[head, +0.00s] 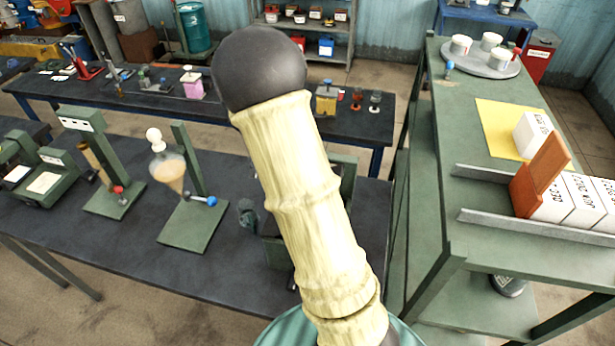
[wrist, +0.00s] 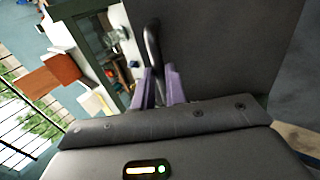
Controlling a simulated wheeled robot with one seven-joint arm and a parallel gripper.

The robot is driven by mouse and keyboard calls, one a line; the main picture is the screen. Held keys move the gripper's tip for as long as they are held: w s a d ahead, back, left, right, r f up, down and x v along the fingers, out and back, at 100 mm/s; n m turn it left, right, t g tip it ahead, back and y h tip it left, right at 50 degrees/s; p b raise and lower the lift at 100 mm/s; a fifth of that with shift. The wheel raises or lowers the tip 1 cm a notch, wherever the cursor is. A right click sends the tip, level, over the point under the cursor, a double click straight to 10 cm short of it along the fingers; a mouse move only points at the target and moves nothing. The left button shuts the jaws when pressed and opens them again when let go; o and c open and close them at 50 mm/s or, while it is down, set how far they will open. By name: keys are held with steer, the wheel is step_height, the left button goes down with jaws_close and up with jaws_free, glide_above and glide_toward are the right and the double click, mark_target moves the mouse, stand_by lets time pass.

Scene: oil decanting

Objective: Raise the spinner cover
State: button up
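My gripper (wrist: 159,72) shows in the wrist view with its two purple fingers close together. A black bar handle (wrist: 153,42) runs down between the fingertips, and they appear closed on it. The handle lies against a broad dark grey surface (wrist: 225,50), which looks like the spinner cover and fills the upper right of the wrist view. In the head view my own arm hides the gripper and most of the green spinner (head: 277,252). Only parts of its green body show on either side of my arm. How far the cover stands open cannot be told.
Left of the spinner, a funnel of cloudy liquid (head: 167,172) hangs on a green stand. Right is a green bench (head: 480,262) with white boxes (head: 580,200) and an orange-brown block (head: 541,178). Another dark table (head: 120,98) with small items stands behind.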

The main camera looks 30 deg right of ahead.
steer(key=o, duration=0.4)
steer(key=shift+w+a+f, duration=0.15)
steer(key=shift+a+f, duration=0.05)
steer(key=shift+a, duration=0.25)
steer(key=shift+o, duration=0.2)
steer(key=shift+d+r, duration=0.1)
steer(key=shift+d, duration=0.15)
steer(key=b+v, duration=0.3)
steer(key=v, duration=1.4)
steer(key=shift+a+r+b, duration=0.15)
steer(key=shift+a+b, duration=0.05)
steer(key=shift+b, duration=0.2)
steer(key=s+a+f+n+t+y+b, duration=0.3)
steer(key=s+f+n+t, duration=0.5)
steer(key=s+f, duration=0.8)
step_height(320, 180, down, 4)
steer(key=a+y, duration=0.1)
steer(key=y, duration=0.1)
steer(key=shift+n+y, duration=0.3)
steer(key=shift+y, duration=0.1)
